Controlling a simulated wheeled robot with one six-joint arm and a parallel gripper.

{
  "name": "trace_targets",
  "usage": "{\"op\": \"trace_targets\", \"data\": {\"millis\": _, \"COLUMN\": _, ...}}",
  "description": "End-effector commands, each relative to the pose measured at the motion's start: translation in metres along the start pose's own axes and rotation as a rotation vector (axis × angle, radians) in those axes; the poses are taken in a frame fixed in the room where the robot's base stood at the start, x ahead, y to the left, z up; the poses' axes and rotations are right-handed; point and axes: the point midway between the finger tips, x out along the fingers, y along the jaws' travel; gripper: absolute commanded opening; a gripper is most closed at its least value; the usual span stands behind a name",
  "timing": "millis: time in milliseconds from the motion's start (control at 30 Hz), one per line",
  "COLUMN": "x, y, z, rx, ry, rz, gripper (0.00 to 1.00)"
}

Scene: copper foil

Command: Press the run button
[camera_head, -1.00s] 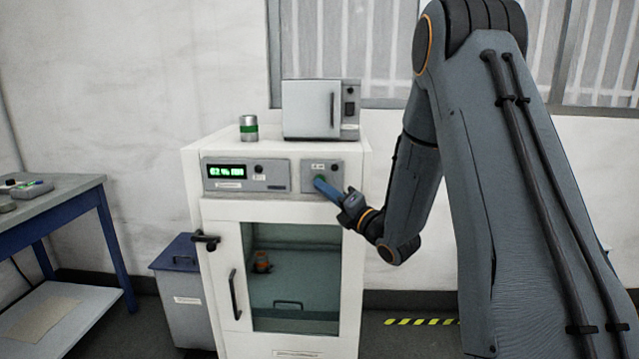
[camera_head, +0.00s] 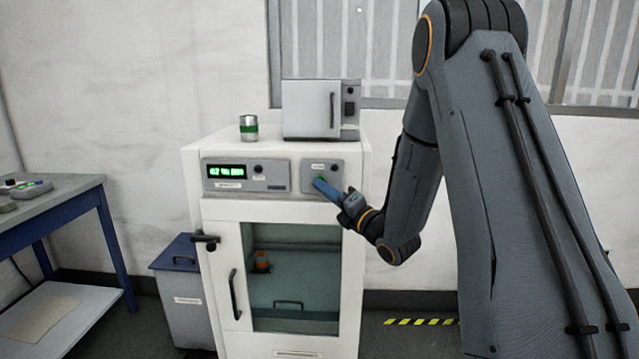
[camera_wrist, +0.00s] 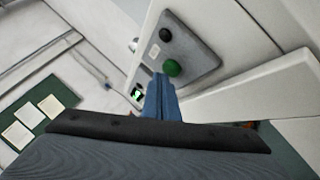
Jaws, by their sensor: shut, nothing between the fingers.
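The run button is a round green button (camera_wrist: 173,68) on a grey panel (camera_wrist: 190,45) in the wrist view. The same small panel (camera_head: 332,168) is at the upper right of the white cabinet front in the head view, where the button is mostly hidden by my fingers. My gripper (camera_head: 318,182) has blue fingers, closed together and empty. Its tips are at the button in the head view. In the wrist view the fingertips (camera_wrist: 160,77) lie just beside the green button; I cannot tell whether they touch it.
A display panel (camera_head: 247,174) with green digits is left of the button panel. The cabinet's glass door (camera_head: 290,270) is shut, with an orange item (camera_head: 262,261) behind it. A small oven (camera_head: 310,108) and a can (camera_head: 249,128) stand on top. A bin (camera_head: 182,285) and blue table (camera_head: 60,200) are left.

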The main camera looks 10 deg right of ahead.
Motion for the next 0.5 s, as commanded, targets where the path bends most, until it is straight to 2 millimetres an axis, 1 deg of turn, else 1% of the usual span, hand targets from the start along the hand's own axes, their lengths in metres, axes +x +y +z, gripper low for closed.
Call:
{"op": "trace_targets", "data": {"millis": 300, "x": 0.0003, "y": -0.0003, "z": 0.0002, "rx": 0.0, "ry": 0.0, "rz": 0.0, "gripper": 0.0}}
{"op": "trace_targets", "data": {"millis": 500, "x": 0.0043, "y": -0.0038, "z": 0.0028, "rx": -0.001, "ry": 0.0, "rz": 0.0, "gripper": 0.0}}
